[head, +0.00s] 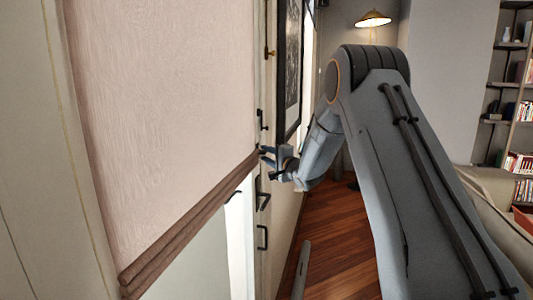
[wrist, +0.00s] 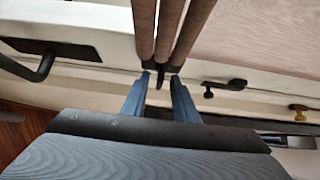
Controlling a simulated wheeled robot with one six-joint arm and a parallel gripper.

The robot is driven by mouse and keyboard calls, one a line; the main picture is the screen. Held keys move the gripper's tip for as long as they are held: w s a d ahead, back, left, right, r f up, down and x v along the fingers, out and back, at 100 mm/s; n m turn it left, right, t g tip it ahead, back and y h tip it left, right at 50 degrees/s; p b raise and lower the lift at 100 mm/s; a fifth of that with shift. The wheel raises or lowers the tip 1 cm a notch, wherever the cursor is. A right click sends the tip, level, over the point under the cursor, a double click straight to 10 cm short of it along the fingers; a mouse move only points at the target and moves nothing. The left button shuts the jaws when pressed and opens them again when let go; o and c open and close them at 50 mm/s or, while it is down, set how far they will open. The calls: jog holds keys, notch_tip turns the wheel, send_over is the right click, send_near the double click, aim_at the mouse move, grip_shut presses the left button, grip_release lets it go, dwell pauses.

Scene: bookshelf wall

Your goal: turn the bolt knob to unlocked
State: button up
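The bolt knob looks like a small dark piece (wrist: 162,74) on the pale door frame, seen between my fingertips in the wrist view. My gripper (wrist: 160,83) has its two blue-grey fingers apart, one on each side of the dark piece. A gap shows on both sides, so the gripper looks open; contact is not clear. In the head view my gripper (head: 266,156) is at the door's edge beside the end of the brown blind rail, and the knob is hidden there. I cannot tell which way the knob is turned.
A black handle (head: 263,201) is just below my gripper, with another black handle (head: 262,238) lower down. The brown blind rail (head: 190,222) runs close by. A brass fitting (wrist: 298,108) is at right in the wrist view. Wooden floor (head: 340,245) lies beyond the door.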

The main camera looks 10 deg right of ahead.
jog(key=shift+w+a, duration=0.1)
jog(key=shift+w, duration=0.15)
grip_shut()
